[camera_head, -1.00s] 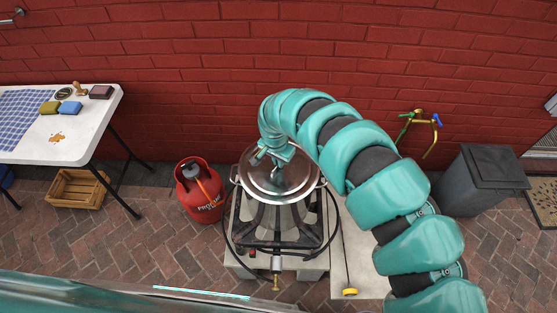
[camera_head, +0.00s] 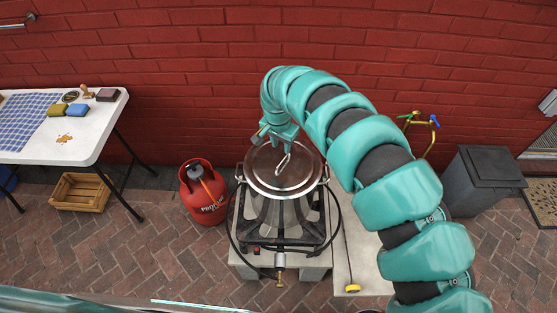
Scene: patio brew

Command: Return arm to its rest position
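My gripper (camera_head: 274,136) hangs at the end of my teal segmented arm, above the back part of the pot's lid. It is too small and foreshortened to tell whether its fingers are open or shut. The steel pot (camera_head: 282,212) stands on the black burner frame. Its round lid (camera_head: 268,178) lies on top, with the looped metal lid handle (camera_head: 283,163) in plain view just in front of the gripper. I see no object in the gripper.
A red gas bottle (camera_head: 204,192) stands left of the burner. A white table (camera_head: 95,135) with a cloth and sponges is at the left, a wooden crate (camera_head: 80,192) below it. A brass tap (camera_head: 424,124) and a grey bin (camera_head: 484,180) are at the right. A brick wall (camera_head: 200,80) closes the back.

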